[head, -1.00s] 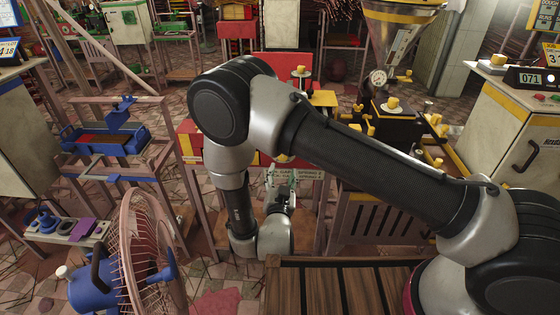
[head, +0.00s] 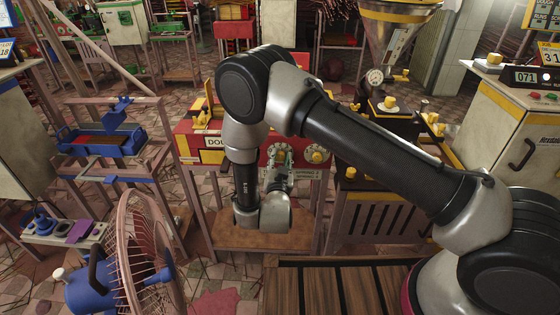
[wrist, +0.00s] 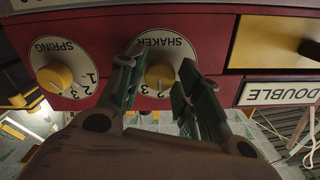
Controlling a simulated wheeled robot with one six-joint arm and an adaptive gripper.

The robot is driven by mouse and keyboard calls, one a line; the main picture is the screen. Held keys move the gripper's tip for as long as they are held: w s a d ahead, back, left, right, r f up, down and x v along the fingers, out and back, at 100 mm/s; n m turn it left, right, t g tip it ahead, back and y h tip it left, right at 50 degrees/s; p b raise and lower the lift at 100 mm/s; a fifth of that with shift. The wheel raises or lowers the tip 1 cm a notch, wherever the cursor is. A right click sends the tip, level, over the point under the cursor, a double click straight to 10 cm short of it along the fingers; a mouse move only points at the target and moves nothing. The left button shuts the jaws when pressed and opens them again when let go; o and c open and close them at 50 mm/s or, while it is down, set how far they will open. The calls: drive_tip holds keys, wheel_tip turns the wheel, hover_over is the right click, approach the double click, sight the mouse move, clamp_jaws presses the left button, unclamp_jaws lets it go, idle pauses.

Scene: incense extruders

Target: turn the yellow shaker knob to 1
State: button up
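The yellow shaker knob (wrist: 160,76) sits on a white dial marked SHAKER on a red panel, upside down in the wrist view. A 2 and a 3 show at the dial's edge; I cannot tell which number the knob points to. My gripper (wrist: 158,70) is open, with one green-padded finger on each side of the knob. Small gaps seem to show between knob and fingers; contact is unclear. The fingers cover parts of the dial. In the head view my gripper (head: 280,180) is just below the shaker dial (head: 280,153), partly hidden by my wrist.
A similar SPRING dial with a yellow knob (wrist: 55,77) is beside it, left in the wrist view. A DOUBLE label (wrist: 282,93) and a yellow-framed panel lie on the other side. A wooden shelf (head: 225,236) is below the panel. A blue fan (head: 120,270) stands at left.

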drive_tip(key=c, duration=0.4)
drive_tip(key=shift+c, duration=0.2)
drive_tip(key=shift+n, duration=3.5)
drive_tip(key=o, duration=1)
drive_tip(key=shift+s, duration=0.1)
